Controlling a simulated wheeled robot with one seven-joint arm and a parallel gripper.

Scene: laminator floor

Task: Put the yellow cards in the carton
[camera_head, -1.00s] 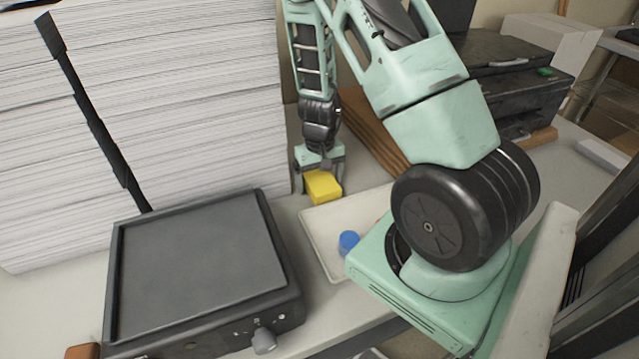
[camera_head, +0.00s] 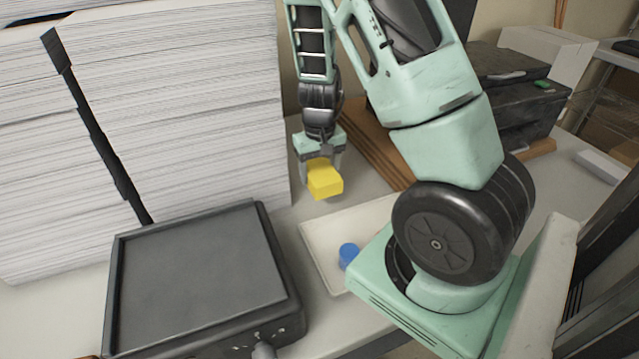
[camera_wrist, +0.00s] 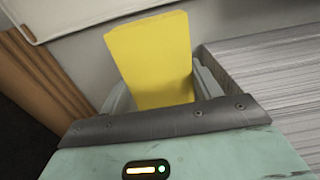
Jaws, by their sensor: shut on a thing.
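The yellow cards (camera_head: 324,181) form a small block in my gripper (camera_head: 321,170), near the tall paper stack. My gripper is shut on them and holds them above the table, just behind the white tray. In the wrist view the yellow cards (camera_wrist: 150,60) stand out beyond the jaws and hide most of the fingers. I cannot make out which thing is the carton; a white box (camera_head: 548,50) stands at the back right.
The shallow white tray (camera_head: 318,244) holds a blue round item (camera_head: 348,254). A black flat-topped machine (camera_head: 200,275) stands at front left. The white paper stack (camera_head: 190,100) rises close beside my gripper. Brown boards (camera_head: 375,150) and a black printer (camera_head: 520,95) are behind at right.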

